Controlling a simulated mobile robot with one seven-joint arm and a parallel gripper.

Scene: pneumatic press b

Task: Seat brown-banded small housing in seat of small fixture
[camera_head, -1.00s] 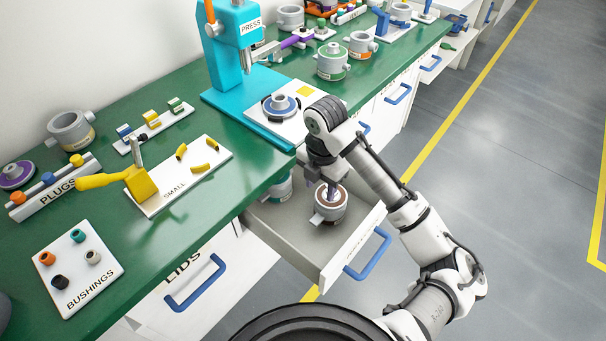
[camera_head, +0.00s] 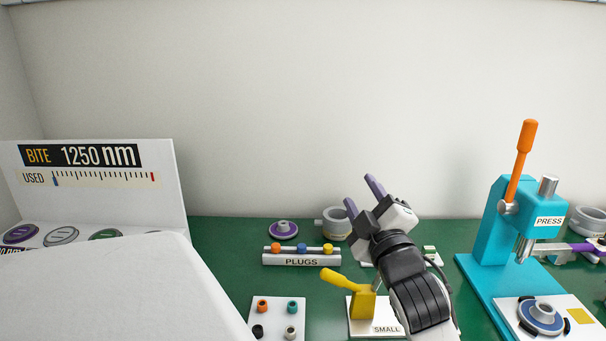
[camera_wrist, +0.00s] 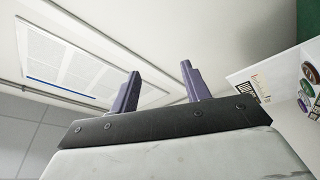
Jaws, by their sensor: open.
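My gripper (camera_head: 362,197) is raised in front of the back wall, its two purple fingers pointing up and left, apart and with nothing between them. The wrist view also shows the empty fingers (camera_wrist: 160,88) against the ceiling. The small fixture, a white plate (camera_head: 386,328) labelled SMALL with a yellow clamp (camera_head: 363,304) and handle, lies on the green bench below my gripper. My arm covers its right part, so I cannot see its seat. The brown-banded small housing is not in view now.
A PLUGS rack (camera_head: 301,258), a bushings plate (camera_head: 277,325), a purple-ringed part (camera_head: 283,230) and a grey housing (camera_head: 333,222) stand left of my arm. The teal press (camera_head: 488,235) stands right, with a blue-ringed part (camera_head: 541,315) before it. A BITE board (camera_head: 110,175) stands far left.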

